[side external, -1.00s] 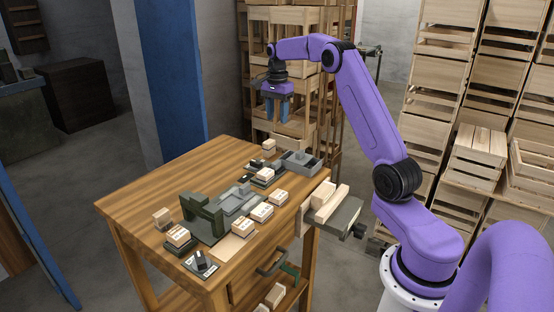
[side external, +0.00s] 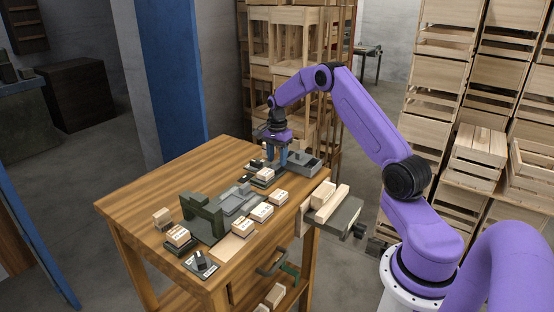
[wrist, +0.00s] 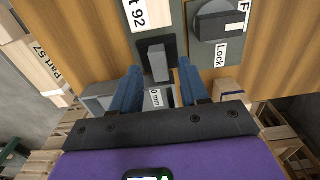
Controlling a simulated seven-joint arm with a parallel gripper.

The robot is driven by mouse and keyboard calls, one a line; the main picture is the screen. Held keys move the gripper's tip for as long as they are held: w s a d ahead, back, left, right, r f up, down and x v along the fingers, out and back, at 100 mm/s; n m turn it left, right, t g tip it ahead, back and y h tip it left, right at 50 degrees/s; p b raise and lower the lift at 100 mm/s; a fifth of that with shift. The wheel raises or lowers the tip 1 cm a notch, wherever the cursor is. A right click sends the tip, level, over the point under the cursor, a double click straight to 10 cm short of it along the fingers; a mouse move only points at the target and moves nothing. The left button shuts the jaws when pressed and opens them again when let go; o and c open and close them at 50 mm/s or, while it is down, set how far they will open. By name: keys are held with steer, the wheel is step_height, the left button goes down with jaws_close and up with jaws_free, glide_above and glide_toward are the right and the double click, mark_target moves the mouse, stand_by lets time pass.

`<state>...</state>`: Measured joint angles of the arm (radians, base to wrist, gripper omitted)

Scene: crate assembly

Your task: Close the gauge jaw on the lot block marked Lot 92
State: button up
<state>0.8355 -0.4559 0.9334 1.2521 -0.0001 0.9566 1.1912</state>
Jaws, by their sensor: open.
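The block marked Lot 92 (wrist: 136,12) shows at the top edge of the wrist view, only partly in frame. Below it a dark grey piece with a lighter upright tab (wrist: 156,66) stands in front of my gripper; it may be the gauge jaw, but I cannot be sure. A strip reading 0 mm (wrist: 155,97) lies nearer me. My gripper (wrist: 160,68) is open, its blue fingers on either side of the tab, and holds nothing. In the side view my gripper (side external: 276,162) is low over the table's far right corner.
A round knob (wrist: 212,22) on a plate marked Lock is right of the tab. A green frame (side external: 203,212), several labelled blocks and a switch box (side external: 202,263) occupy the table. The table's left side (side external: 150,195) is clear.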

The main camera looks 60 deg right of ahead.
steer(key=shift+f, duration=0.5)
jaws_close()
steer(key=shift+a, duration=1.3)
jaws_free()
step_height(320, 180, up, 18)
steer(key=shift+f, duration=0.25)
